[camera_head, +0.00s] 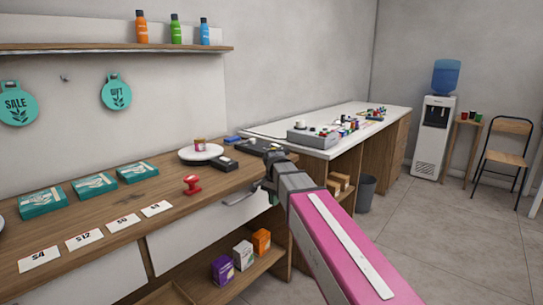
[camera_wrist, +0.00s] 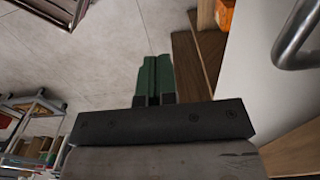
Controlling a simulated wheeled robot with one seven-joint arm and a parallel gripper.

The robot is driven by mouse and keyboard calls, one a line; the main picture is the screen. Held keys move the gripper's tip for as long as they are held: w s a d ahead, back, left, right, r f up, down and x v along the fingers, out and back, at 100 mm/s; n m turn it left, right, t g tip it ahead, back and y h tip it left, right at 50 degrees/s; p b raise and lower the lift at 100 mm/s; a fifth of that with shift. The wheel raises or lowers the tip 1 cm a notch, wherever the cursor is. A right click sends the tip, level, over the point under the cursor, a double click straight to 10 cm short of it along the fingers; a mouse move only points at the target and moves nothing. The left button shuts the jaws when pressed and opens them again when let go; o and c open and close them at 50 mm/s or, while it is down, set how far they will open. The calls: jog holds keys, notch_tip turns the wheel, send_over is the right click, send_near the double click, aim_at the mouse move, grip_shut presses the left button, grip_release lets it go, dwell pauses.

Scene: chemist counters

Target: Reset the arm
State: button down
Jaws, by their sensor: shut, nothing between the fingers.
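My gripper (camera_head: 270,168) is at the end of my pink arm, in front of the wooden counter's right end in the head view. It hides part of the counter edge there. In the wrist view, the green fingers of my gripper (camera_wrist: 154,78) are pressed together with nothing between them. Below them in that view, the floor (camera_wrist: 110,45) and the counter's side and lower shelf show.
The wooden counter (camera_head: 120,205) holds teal boxes (camera_head: 93,185), price cards (camera_head: 84,239), a red stamp (camera_head: 192,185) and a round white scale (camera_head: 201,152). A metal drawer handle (camera_wrist: 292,45) is close at right in the wrist view. A white-topped counter (camera_head: 265,131) stands behind. Open floor lies right.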

jog(key=s+d+f+n, duration=0.4)
jog(key=s+d+f, duration=0.3)
jog(key=d+f, duration=0.2)
jog(key=s+d+f+n, duration=0.4)
jog(key=s+d+f, duration=0.3)
jog(key=f, duration=0.5)
jog(key=shift+d, duration=1)
